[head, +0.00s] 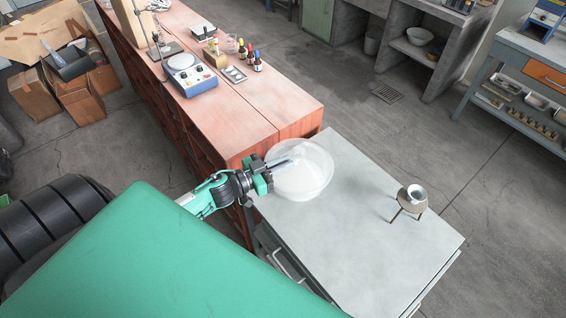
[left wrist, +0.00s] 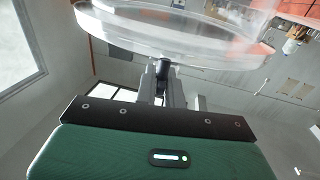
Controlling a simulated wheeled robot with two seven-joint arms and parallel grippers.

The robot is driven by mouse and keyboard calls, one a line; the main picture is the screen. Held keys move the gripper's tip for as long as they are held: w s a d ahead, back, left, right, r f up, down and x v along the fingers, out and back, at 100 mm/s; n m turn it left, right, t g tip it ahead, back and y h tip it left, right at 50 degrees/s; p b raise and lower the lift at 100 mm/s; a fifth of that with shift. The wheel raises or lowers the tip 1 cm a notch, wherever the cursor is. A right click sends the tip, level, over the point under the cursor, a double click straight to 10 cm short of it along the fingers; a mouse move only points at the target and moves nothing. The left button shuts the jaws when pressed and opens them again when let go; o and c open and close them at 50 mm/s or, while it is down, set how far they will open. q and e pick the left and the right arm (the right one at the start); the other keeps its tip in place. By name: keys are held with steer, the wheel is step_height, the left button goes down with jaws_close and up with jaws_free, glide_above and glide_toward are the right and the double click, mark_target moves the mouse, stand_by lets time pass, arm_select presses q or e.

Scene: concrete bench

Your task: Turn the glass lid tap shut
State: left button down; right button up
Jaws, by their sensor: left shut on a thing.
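In the left wrist view the lid's wide glass rim (left wrist: 170,42) spans the top. There my left gripper (left wrist: 160,82) is shut on a small dark piece (left wrist: 162,69) by the glass, which looks like the lid's tap. The fingers hide much of it, so its turn angle cannot be read. My right gripper is out of view.
The grey bench top (head: 365,235) is mostly bare. A small metal bowl (head: 419,193) sits on a tripod stand (head: 408,208) at its right. A reddish cabinet (head: 255,105) adjoins behind, carrying a blue hotplate (head: 192,83), a tray (head: 233,74) and dropper bottles (head: 257,62).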

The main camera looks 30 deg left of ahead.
arm_select(q)
steer(key=m+g+h, duration=0.2)
steer(key=m+h, duration=0.1)
steer(key=shift+a+g+h+b, duration=0.15)
steer(key=shift+g+h+b, duration=0.25)
steer(key=shift+w+f+m+g+h+b, duration=0.15)
steer(key=shift+m+g+h+b, duration=0.45)
steer(key=shift+m+g+h, duration=0.3)
steer(key=m+g+h+b, duration=0.1)
steer(key=m+g+b, duration=0.2)
steer(key=g, duration=0.1)
steer(key=m+g+h+b, duration=0.1)
steer(key=m+g+b, duration=0.2)
steer(key=g+b, duration=0.1)
steer(key=m+g+h+b, duration=0.1)
steer(key=m+g+b, duration=0.2)
steer(key=g, duration=0.3)
steer(key=shift+b, duration=0.45)
steer(key=shift+m+g, duration=0.5)
steer(key=shift+g+b, duration=0.4)
steer(key=shift+b, duration=0.1)
steer(key=shift+m+g+b, duration=0.4)
steer(key=shift+m+g, duration=0.3)
steer(key=shift+g, duration=0.1)
